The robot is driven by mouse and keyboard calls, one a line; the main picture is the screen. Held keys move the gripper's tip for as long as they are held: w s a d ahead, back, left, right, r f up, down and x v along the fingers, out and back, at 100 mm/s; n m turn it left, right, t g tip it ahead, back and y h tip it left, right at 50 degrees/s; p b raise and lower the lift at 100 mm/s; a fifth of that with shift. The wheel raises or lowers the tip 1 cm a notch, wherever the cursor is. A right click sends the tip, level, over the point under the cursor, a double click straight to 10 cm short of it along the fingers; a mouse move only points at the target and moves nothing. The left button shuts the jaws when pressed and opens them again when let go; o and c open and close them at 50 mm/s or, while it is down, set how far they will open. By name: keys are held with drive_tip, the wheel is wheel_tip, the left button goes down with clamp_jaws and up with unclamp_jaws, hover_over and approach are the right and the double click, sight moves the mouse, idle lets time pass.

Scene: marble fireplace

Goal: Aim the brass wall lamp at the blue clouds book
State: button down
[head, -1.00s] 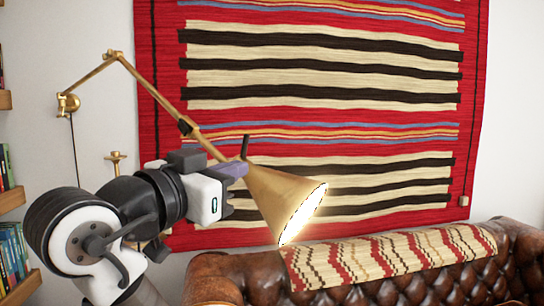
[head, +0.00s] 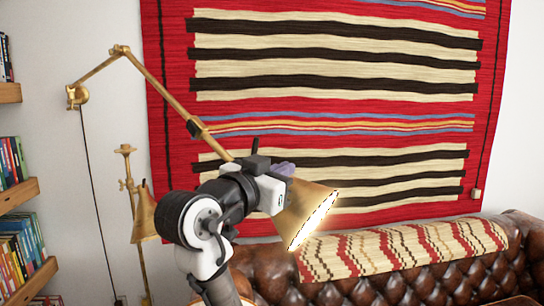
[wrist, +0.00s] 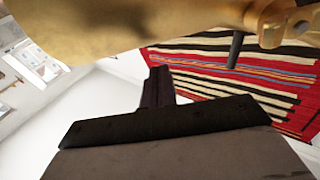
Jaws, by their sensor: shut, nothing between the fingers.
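The brass wall lamp (head: 128,52) is fixed to the wall at left, and its jointed arm slopes down to the right. Its lit cone shade (head: 311,212) opens down and to the right, over the sofa. My gripper (head: 284,170) is shut and empty beside the back of the shade, partly covering it; I cannot tell if it touches. In the wrist view the brass shade (wrist: 130,30) fills the top, just beyond my shut fingers (wrist: 157,88). No blue clouds book can be made out in these frames.
A brown leather sofa (head: 395,280) with a striped throw (head: 405,250) stands below the shade. A red striped rug (head: 330,120) hangs behind. A brass floor lamp (head: 145,215) stands left of my arm. Shelves of books (head: 22,245) line the left edge.

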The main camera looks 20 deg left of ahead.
drive_tip(key=shift+w+a+f, duration=0.1)
drive_tip(key=shift+w+f, duration=0.05)
drive_tip(key=shift+f, duration=0.35)
drive_tip(key=shift+w+f, duration=0.15)
drive_tip(key=shift+f, duration=0.35)
drive_tip(key=shift+w+f, duration=0.15)
